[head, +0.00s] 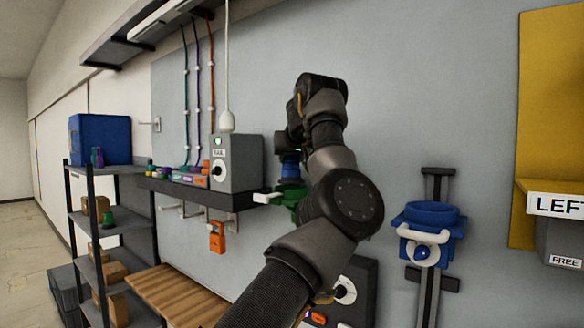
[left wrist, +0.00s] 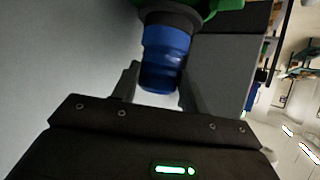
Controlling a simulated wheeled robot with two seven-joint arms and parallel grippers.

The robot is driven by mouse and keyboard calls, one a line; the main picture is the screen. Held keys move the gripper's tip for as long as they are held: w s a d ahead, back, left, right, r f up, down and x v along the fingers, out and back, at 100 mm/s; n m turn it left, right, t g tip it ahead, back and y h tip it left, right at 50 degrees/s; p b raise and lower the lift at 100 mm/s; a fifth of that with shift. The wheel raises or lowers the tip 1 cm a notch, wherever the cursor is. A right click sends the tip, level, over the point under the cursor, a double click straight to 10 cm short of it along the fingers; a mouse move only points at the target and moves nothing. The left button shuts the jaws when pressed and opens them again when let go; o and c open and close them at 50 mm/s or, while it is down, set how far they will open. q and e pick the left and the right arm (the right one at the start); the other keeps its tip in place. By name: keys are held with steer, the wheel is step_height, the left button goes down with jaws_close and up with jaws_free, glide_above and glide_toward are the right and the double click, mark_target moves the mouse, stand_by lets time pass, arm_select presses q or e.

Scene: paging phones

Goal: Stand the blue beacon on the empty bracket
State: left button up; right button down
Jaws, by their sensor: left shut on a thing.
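My left gripper (head: 289,158) is shut on the blue beacon (head: 291,172), seen partly behind my arm. In the left wrist view the beacon (left wrist: 166,50) is a blue cylinder with a dark base, between the two fingers (left wrist: 158,88). A green bracket (head: 283,203) with a pale handle lies just below the beacon, partly hidden by my arm. Its green edge (left wrist: 216,6) shows beside the beacon's dark base in the left wrist view. I cannot tell whether the base touches it. A blue bracket (head: 431,218) with a white handle is mounted on a dark rail to the right.
A grey box (head: 236,163) with a dial stands on a dark wall shelf (head: 182,191), left of the gripper. An orange padlock (head: 217,238) hangs below. A shelf rack stands at the left, a yellow panel (head: 548,100) at the right. Wall between arm and blue bracket is clear.

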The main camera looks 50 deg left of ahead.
mark_target(292, 169)
arm_select(q)
steer(key=shift+w+a+f+p, duration=0.15)
steer(key=shift+f+p, duration=0.25)
steer(key=shift+a+f+p, duration=0.1)
steer(key=shift+f+p, duration=0.4)
steer(key=shift+f, duration=0.45)
steer(key=shift+w+f, duration=0.1)
steer(key=shift+f, duration=0.35)
steer(key=shift+f, duration=0.15)
steer(key=o, duration=1.3)
